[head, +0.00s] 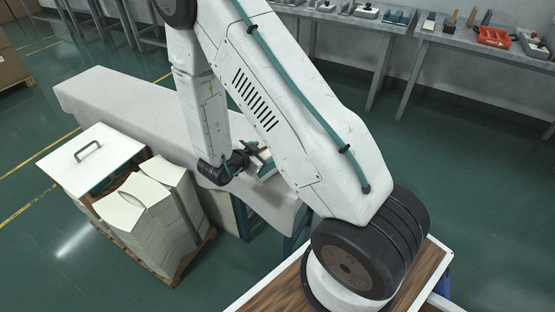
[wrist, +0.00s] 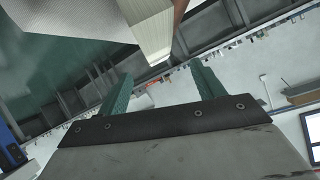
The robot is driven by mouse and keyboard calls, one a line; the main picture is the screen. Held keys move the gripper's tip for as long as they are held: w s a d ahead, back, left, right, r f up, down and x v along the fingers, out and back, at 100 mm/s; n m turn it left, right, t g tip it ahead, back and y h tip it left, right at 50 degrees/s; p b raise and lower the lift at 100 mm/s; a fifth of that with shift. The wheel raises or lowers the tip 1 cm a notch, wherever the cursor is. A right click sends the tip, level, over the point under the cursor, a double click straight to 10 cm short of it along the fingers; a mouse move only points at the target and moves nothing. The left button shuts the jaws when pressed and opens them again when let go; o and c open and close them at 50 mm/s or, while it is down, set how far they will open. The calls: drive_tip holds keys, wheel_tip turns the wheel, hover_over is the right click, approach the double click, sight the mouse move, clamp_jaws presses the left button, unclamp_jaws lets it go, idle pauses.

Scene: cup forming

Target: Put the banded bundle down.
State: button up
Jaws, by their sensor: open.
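The banded bundle is a cream block of stacked sheets. It shows at the top of the wrist view (wrist: 150,30), with a brown strip, likely the band, along its right side. In the head view a small cream block (head: 267,168), apparently the same bundle, lies at the pale bench top beside my gripper (head: 254,158). In the wrist view my gripper (wrist: 160,82) has its two green fingers spread wide with nothing between them. The bundle lies beyond the fingertips, apart from them. My arm hides part of the bench around it.
The long pale bench (head: 130,105) runs behind my arm. At left, a pallet (head: 165,268) carries tall stacks of cream sheets (head: 150,205) and a white lid with a handle (head: 92,158). Grey tables (head: 395,28) with tools line the back. Open green floor (head: 460,150) lies at right.

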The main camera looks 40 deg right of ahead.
drive_tip(key=x, duration=0.8)
drive_tip(key=shift+s+f, duration=0.1)
drive_tip(key=shift+s, duration=0.3)
clamp_jaws()
